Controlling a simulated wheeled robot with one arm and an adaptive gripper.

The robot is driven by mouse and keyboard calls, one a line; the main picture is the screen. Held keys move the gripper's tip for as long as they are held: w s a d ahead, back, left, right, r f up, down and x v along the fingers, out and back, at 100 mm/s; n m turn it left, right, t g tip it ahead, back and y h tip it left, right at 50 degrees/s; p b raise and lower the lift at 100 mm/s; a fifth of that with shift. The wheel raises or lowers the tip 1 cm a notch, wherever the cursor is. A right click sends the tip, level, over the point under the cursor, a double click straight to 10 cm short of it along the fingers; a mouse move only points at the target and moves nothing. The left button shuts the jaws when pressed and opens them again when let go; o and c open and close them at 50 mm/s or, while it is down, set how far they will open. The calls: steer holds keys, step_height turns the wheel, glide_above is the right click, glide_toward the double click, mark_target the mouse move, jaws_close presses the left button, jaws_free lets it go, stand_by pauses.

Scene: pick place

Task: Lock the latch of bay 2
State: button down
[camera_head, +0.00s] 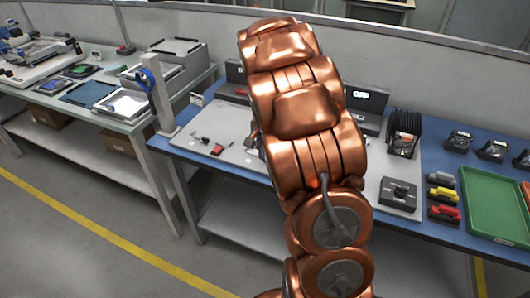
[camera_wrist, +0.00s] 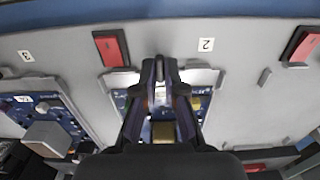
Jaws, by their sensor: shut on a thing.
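In the wrist view my gripper (camera_wrist: 160,68) points at the grey panel (camera_wrist: 240,105), just left of the label "2" (camera_wrist: 206,44). Its fingers are close together on something small that they hide. Under them lies a blue circuit board (camera_wrist: 120,100) with a pale edge. A red latch lever (camera_wrist: 110,48) is up and left of the fingers, apart from them. Another red lever (camera_wrist: 303,45) is at the far right. I cannot tell surely which lever belongs to bay 2. In the head view my copper arm hides the gripper and much of the panel.
Label "3" (camera_wrist: 26,56) and another blue board (camera_wrist: 60,118) are at the left. In the head view, a black box (camera_head: 398,194), a green tray (camera_head: 492,205) and yellow and red parts (camera_head: 443,212) sit on the right of the blue bench. A side table (camera_head: 110,100) stands left.

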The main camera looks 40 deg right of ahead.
stand_by(0.4)
steer(key=c, duration=1.3)
jaws_free()
steer(key=shift+o, duration=0.2)
steer(key=shift+r, duration=0.1)
step_height(320, 180, up, 12)
steer(key=shift+a, duration=0.15)
steer(key=s+a+r+n+p, duration=0.1)
steer(key=s+a+n+p, duration=0.1)
steer(key=s+a+n, duration=0.2)
steer(key=s+a+r+n+g+p, duration=0.1)
steer(key=s+a+n, duration=0.3)
steer(key=s+a, duration=0.6)
steer(key=s+a+r+n+p, duration=0.1)
steer(key=s+a+n+p, duration=0.2)
steer(key=s+a, duration=0.4)
steer(key=s+p, duration=0.1)
steer(key=s, duration=0.8)
steer(key=shift+s+r+n+g, duration=0.2)
steer(key=shift+s+n+g, duration=0.15)
steer(key=shift+n+g, duration=0.05)
